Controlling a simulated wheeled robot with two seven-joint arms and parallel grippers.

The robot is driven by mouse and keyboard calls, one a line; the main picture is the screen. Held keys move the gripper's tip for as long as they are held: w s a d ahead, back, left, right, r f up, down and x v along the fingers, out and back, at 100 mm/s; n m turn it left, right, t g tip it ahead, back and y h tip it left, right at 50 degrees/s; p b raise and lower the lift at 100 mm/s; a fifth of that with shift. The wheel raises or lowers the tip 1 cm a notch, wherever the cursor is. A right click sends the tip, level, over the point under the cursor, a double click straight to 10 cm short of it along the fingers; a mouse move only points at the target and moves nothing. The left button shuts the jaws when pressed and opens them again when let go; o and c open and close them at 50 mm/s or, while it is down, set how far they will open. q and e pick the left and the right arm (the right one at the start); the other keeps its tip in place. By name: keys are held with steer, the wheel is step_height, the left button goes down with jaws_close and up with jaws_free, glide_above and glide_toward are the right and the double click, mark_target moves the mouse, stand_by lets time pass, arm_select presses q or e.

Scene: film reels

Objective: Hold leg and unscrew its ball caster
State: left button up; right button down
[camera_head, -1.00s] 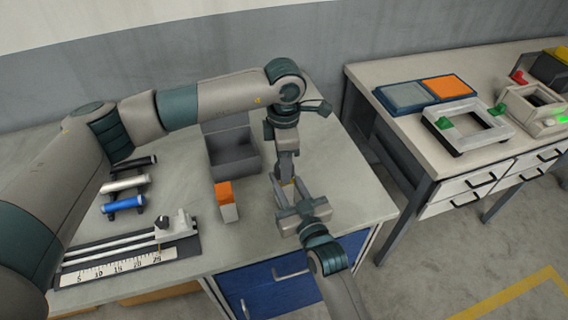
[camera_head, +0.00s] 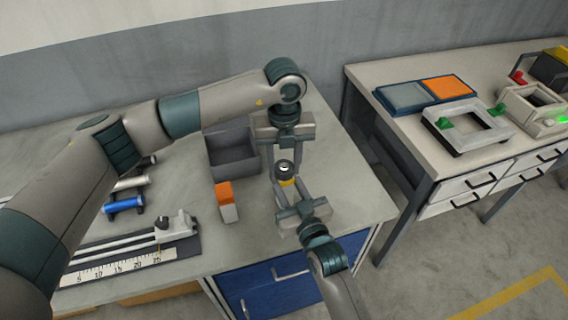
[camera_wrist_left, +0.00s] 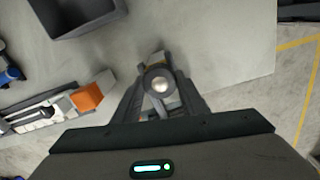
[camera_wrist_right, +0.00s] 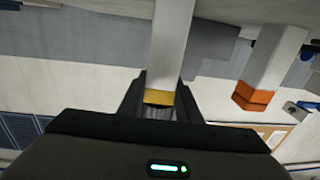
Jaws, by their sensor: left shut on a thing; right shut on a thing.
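The leg (camera_wrist_right: 172,45) is a pale bar with a yellow band, seen running up from between my right fingers in the right wrist view. My right gripper (camera_head: 289,192) is shut on it. In the head view the yellow band (camera_head: 287,182) shows just below the ball caster (camera_head: 284,166), a dark cup with a shiny ball on top. The ball caster (camera_wrist_left: 160,84) also shows between my left fingers in the left wrist view. My left gripper (camera_head: 284,170) comes from above and is shut on the caster. Most of the leg is hidden in the head view.
A dark open bin (camera_head: 233,160) and an orange-tipped pale block (camera_head: 227,203) stand left of the grippers. A ruler fixture (camera_head: 120,262) and several rollers (camera_head: 125,204) lie farther left. A second table (camera_head: 390,135) with trays and frames stands to the right.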

mark_target(284, 166)
arm_select(q)
steer(key=n, duration=0.6)
steer(key=shift+n, duration=0.4)
steer(key=shift+r, duration=0.3)
steer(key=shift+r, duration=0.7)
steer(key=shift+r, duration=0.15)
steer(key=shift+r, duration=2)
